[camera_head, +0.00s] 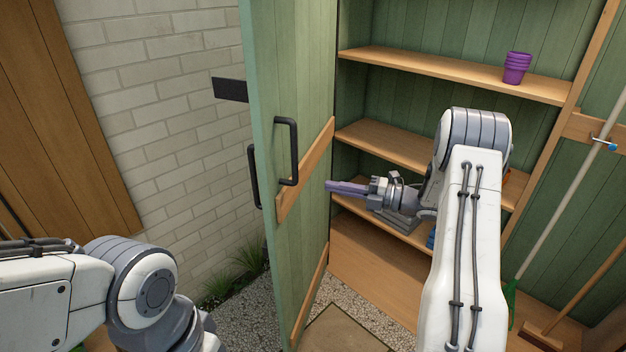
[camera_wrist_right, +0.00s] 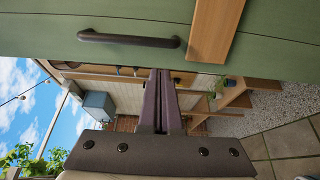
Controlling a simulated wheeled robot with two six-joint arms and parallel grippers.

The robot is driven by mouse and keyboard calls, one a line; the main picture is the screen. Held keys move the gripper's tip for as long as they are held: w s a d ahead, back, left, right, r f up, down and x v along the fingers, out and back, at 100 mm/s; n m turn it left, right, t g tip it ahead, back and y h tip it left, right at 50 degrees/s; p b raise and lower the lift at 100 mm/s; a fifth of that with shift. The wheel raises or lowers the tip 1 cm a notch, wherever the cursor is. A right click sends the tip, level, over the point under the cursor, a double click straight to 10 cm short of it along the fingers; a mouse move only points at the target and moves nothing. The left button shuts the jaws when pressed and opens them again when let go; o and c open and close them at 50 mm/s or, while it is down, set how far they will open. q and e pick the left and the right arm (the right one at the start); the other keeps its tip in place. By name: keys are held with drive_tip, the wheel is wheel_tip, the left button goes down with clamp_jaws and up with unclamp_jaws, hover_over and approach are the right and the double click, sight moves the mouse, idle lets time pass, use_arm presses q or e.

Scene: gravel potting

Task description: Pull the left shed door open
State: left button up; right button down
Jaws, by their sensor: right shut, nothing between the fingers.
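The left shed door (camera_head: 306,110) is green with wooden cross battens and stands swung open, seen nearly edge-on in the head view. A dark bar handle (camera_head: 294,150) is on its right-hand face, and another dark handle (camera_head: 254,177) shows on its other side. My right gripper (camera_head: 330,187) is shut and empty, its fingers pointing at the door's right-hand face, below and right of the handle. In the right wrist view the shut fingers (camera_wrist_right: 158,100) point toward the door, with a handle (camera_wrist_right: 128,39) above them, apart. My left arm is at lower left; its gripper is out of view.
A broom (camera_head: 580,290) and a pale-handled tool (camera_head: 572,190) stand at the right. A brick wall (camera_head: 165,110) is behind the door. Gravel (camera_head: 245,318) and a paving slab (camera_head: 340,330) lie below.

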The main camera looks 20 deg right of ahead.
drive_tip(key=p, duration=0.6)
approach(276, 176)
drive_tip(key=x, duration=0.5)
drive_tip(key=shift+a+r, duration=0.1)
drive_tip(key=shift+r, duration=0.05)
drive_tip(key=shift+x, duration=0.8)
use_arm(q)
wheel_tip(276, 176, up, 7)
drive_tip(key=shift+f, duration=0.15)
use_arm(e)
drive_tip(key=shift+w, duration=0.1)
use_arm(q)
drive_tip(key=shift+a, duration=0.1)
